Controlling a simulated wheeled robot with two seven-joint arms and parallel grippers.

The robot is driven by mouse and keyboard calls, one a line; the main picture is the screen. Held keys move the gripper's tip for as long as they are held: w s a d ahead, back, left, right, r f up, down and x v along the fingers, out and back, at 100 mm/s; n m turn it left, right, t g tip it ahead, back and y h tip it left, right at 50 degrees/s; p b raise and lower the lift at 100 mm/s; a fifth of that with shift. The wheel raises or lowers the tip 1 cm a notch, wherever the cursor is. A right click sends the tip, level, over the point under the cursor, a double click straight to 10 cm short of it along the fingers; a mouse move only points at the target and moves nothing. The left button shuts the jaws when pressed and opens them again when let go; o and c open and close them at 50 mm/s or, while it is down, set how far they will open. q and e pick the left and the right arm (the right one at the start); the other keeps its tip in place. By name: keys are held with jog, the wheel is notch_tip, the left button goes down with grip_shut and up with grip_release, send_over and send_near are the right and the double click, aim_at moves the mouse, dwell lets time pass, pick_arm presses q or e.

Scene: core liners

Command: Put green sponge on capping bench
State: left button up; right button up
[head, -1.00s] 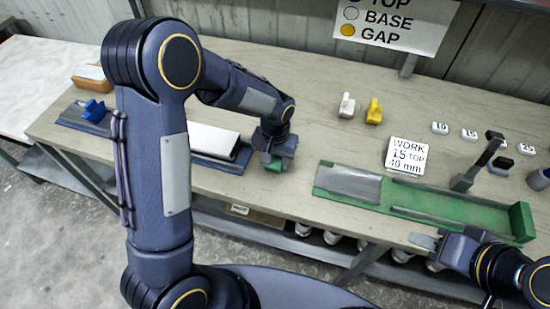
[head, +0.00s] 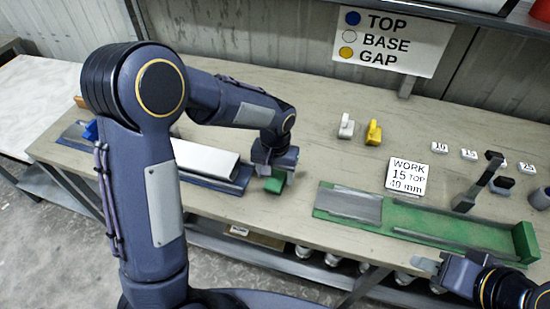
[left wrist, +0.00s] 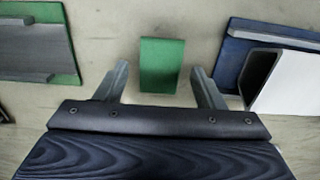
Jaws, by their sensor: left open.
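The green sponge (head: 276,181) is a small green block on the long grey-beige bench (head: 310,140), near its front edge. In the left wrist view the sponge (left wrist: 162,65) is centred between the fingers, with a gap on each side. My left gripper (head: 273,170) is open and close above the sponge; part of the sponge is hidden behind it in the head view. The fingers (left wrist: 160,72) do not appear to touch it. My right gripper (head: 425,265) is low at the bench's front edge on the right; its jaws are too unclear to tell.
A blue tray with a white-topped channel (head: 205,158) lies left of the sponge. A green tray (head: 420,222) lies to the right. A white and a yellow piece (head: 373,132) stand behind, and a work card (head: 407,177) lies flat. Bench between the trays is largely clear.

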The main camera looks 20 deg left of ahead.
aim_at(275, 180)
pick_arm(q)
notch_tip(275, 180, up, 8)
jog(key=s+a+r+n+t+h, duration=0.1)
jog(key=s+a+r+t+h, duration=0.15)
jog(key=s+a+r, duration=0.5)
jog(key=s+f+n+t+h, duration=0.1)
jog(key=s+f+t, duration=0.1)
jog(key=s, duration=1.2)
jog(key=shift+s+f+t, duration=0.2)
jog(key=shift+t, duration=0.35)
